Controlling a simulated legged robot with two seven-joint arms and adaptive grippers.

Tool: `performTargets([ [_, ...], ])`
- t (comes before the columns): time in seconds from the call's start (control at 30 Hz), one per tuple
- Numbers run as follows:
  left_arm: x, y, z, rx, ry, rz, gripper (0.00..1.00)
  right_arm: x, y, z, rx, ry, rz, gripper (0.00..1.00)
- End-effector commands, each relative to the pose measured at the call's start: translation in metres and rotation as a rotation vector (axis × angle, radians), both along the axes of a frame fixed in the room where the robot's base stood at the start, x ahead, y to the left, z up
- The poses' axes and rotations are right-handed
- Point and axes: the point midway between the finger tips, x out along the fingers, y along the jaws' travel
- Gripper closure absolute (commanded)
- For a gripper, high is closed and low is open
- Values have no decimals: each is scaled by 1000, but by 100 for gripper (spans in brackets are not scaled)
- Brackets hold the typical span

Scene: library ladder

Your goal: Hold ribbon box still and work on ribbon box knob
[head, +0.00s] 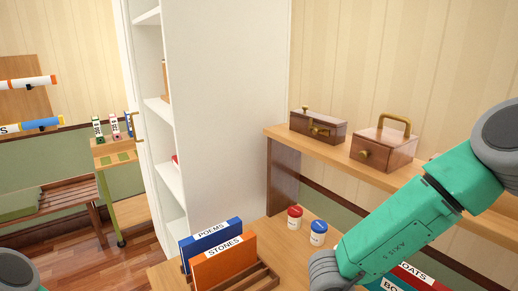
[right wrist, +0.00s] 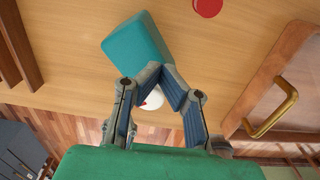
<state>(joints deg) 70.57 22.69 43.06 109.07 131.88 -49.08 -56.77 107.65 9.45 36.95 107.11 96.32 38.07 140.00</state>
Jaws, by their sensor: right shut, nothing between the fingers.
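Two brown wooden boxes sit on the raised wooden shelf in the head view. The left box (head: 318,128) has small brass fittings and a knob on its front. The right box (head: 384,149) has an arched brass handle on top and a round brass knob (head: 365,154) on its front. No label shows which is the ribbon box. My right gripper (right wrist: 163,72) is shut and empty in the right wrist view, and its fingers are outside the head view.
A white bookcase (head: 225,110) stands left. In the right wrist view, a teal block (right wrist: 138,45) lies beyond my fingers.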

Motion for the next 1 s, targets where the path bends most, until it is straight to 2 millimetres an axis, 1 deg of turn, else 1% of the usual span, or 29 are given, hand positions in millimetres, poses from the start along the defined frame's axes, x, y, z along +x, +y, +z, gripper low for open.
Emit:
performTargets([
  [0.17, 0, 0, 0, 0, 0, 0, 100, 1, -3, 4, 0, -1, 0, 100],
  [0.5, 0, 0, 0, 0, 0, 0, 100, 1, -3, 44, 2, -2, -1, 100],
  [0.63, 0, 0, 0, 0, 0, 0, 100, 1, -3, 56, 0, -1, -1, 100],
  [0.77, 0, 0, 0, 0, 0, 0, 100, 1, -3, 60, 0, 0, 0, 100],
  [1.0, 0, 0, 0, 0, 0, 0, 100, 1, -2, 61, 0, 0, 0, 100],
])
